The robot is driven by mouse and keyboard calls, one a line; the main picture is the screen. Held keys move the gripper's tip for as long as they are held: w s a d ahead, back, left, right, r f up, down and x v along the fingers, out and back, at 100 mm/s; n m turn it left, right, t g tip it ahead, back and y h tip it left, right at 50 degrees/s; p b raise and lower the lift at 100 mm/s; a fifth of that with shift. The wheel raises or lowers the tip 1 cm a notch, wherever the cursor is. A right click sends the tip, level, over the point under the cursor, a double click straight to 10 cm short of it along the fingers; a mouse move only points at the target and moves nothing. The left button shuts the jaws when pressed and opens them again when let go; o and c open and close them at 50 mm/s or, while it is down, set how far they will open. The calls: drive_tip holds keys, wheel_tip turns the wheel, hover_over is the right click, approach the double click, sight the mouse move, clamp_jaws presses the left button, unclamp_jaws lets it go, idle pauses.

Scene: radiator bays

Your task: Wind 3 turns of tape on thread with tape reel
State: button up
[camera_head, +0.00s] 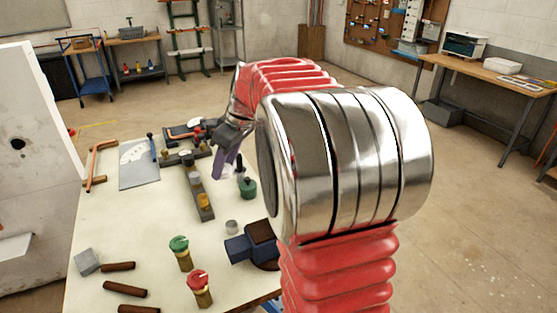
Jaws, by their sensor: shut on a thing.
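My gripper (225,165) is over the far part of the bench, at the end of my red-sleeved arm. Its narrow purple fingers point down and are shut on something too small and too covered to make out. The tape reel cannot be picked out for certain. A long grey rack (190,178) with several brass and grey fittings lies just left of the fingers. I cannot tell which fitting bears the thread, or whether the fingers touch anything there. A dark green round container (248,188) stands just right of the fingers.
The cream bench (150,235) carries a blue vise (250,245), a green-topped valve (181,253), a red-topped valve (200,288), brown rods (125,289) and a grey block (87,262). A copper pipe (96,167) and a grey plate (139,166) lie at left. Its left middle is clear.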

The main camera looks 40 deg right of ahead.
drive_tip(key=s+d+r+n, duration=0.1)
drive_tip(key=s+d+r, duration=0.1)
drive_tip(key=s+d, duration=0.7)
drive_tip(key=shift+s+d+r, duration=0.25)
drive_tip(key=shift+s+d, duration=0.1)
drive_tip(key=shift+s, duration=0.65)
drive_tip(key=shift+f, duration=0.1)
